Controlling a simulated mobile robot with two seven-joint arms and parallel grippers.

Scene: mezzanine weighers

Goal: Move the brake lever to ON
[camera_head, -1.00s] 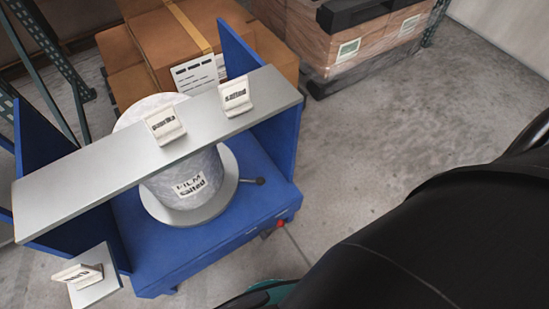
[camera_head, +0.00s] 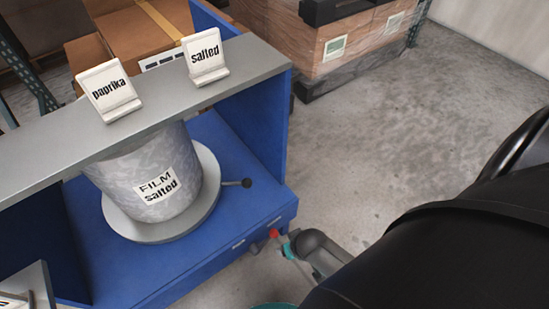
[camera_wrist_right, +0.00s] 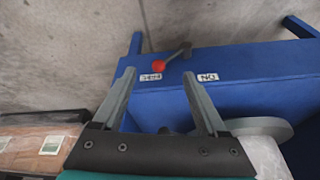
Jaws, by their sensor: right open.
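The brake lever is a grey arm (camera_wrist_right: 181,53) with a red knob (camera_wrist_right: 159,66) on the edge of the blue stand. In the right wrist view the knob sits by the left label (camera_wrist_right: 150,77), whose text is hard to read. The ON label (camera_wrist_right: 208,77), upside down, is to its right. My right gripper (camera_wrist_right: 159,80) is open, with the knob showing between its fingertips and nothing gripped; contact cannot be told. In the head view the red knob (camera_head: 273,233) is right beside my right gripper (camera_head: 287,246). My left gripper is not in view.
A film roll (camera_head: 150,184) labelled salted stands on a grey disc (camera_head: 140,231) with a black-knobbed rod (camera_head: 247,183). A grey shelf (camera_head: 150,112) above holds paprika (camera_head: 108,90) and salted (camera_head: 205,57) signs. Wrapped boxes (camera_head: 345,45) stand behind; floor right is clear.

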